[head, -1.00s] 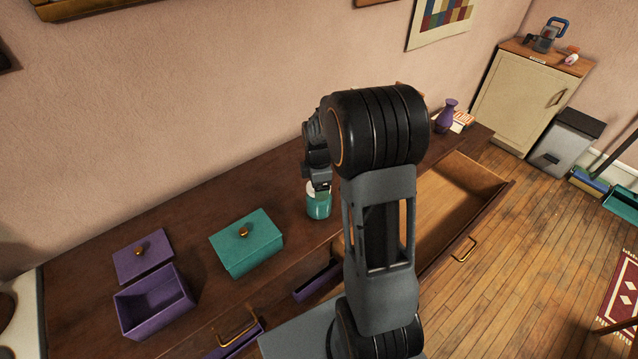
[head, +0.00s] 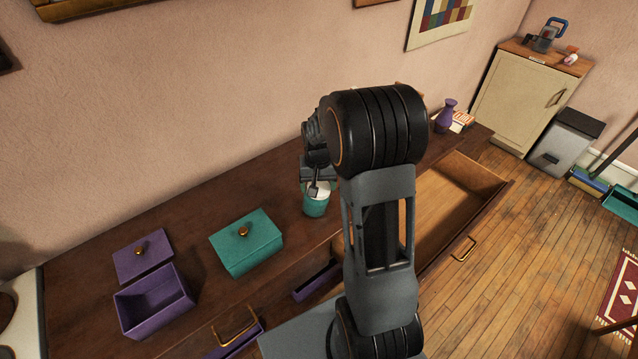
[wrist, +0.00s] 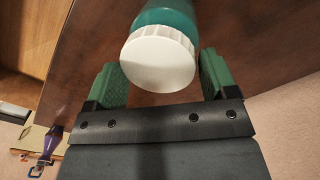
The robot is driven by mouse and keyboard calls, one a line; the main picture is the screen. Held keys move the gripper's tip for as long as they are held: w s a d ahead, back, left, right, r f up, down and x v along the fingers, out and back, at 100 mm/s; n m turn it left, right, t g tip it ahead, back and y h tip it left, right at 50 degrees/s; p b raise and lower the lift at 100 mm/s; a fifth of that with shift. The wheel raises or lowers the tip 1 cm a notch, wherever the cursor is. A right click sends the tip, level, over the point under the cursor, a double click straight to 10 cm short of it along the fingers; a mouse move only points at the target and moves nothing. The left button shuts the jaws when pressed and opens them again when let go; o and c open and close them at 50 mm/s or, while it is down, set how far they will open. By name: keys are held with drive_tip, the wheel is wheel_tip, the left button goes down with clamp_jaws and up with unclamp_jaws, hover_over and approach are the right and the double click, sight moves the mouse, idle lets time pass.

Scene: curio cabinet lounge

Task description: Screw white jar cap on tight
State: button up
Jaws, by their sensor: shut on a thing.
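The teal jar (head: 316,207) stands on the dark wooden cabinet top, just left of my arm. Its ribbed white cap (head: 323,187) sits on the jar's mouth. The wrist view shows the cap (wrist: 158,62) close up with the teal jar body (wrist: 166,17) beyond it. My gripper (head: 315,187) is at the cap, with its green-padded fingers (wrist: 163,80) on either side of it, shut on it. Part of the jar and cap is hidden by my gripper in the head view. How tightly the cap is seated cannot be told.
A closed teal box (head: 247,243), an open purple box (head: 153,302) and its purple lid (head: 142,258) stand to the left. A purple vase (head: 446,117) stands at the far right. A large drawer (head: 455,205) is open at the front right.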

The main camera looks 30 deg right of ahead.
drive_tip(key=m, duration=0.3)
drive_tip(key=shift+s+a+f, duration=0.1)
drive_tip(key=shift+s+f, duration=0.05)
drive_tip(key=shift+f, duration=0.25)
drive_tip(key=m, duration=0.5)
drive_tip(key=o, duration=1.8)
drive_tip(key=shift+c, duration=0.2)
drive_tip(key=shift+s+d, duration=0.25)
drive_tip(key=shift+s, duration=0.05)
